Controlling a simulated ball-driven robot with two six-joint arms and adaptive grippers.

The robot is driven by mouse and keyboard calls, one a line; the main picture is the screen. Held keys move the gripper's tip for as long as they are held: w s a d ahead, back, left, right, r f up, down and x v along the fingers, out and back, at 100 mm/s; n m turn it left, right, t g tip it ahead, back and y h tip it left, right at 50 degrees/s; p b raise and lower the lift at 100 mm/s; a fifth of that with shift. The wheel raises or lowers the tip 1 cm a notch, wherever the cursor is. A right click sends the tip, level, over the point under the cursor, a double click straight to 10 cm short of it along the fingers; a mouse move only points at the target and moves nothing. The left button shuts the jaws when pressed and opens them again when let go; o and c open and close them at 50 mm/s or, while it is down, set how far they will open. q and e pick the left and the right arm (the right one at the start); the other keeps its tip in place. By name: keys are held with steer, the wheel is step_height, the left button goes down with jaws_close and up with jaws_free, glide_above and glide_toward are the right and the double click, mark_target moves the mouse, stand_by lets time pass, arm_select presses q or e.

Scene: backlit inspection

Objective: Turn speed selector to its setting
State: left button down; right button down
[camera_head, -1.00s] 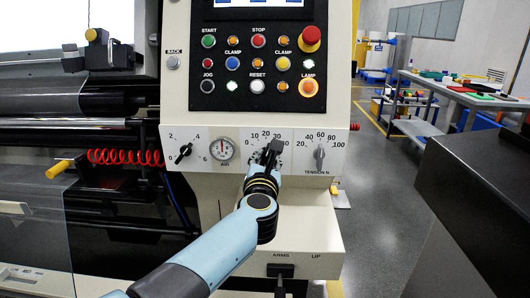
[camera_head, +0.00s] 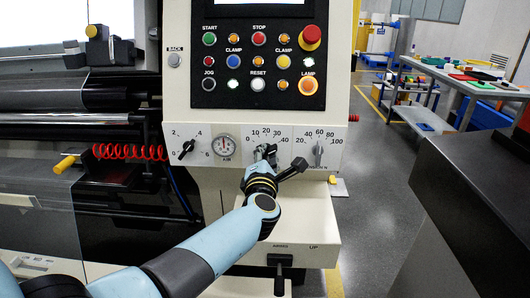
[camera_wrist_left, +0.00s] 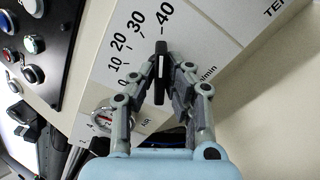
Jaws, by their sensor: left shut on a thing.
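The speed selector is a black bar knob with a white line, seen in the left wrist view (camera_wrist_left: 161,72) on a white dial panel marked 0 to 40. Its white-lined end points close to the 40 mark. My left gripper (camera_head: 265,153) is shut on this knob; in the left wrist view its two fingers (camera_wrist_left: 170,88) stand on either side of the knob. In the head view the gripper hides the knob and the lower part of its scale. My right gripper is in neither view.
A black selector (camera_head: 187,149) and an air gauge (camera_head: 224,145) sit to the left, and the grey tension knob (camera_head: 318,152) is close on the right. Push buttons and a red emergency stop (camera_head: 310,37) are above. A lever (camera_head: 279,272) is below.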

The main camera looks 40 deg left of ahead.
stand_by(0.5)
arm_select(q)
steer(key=c, duration=1.4)
jaws_free()
steer(key=shift+d, duration=0.1)
steer(key=v, duration=1.2)
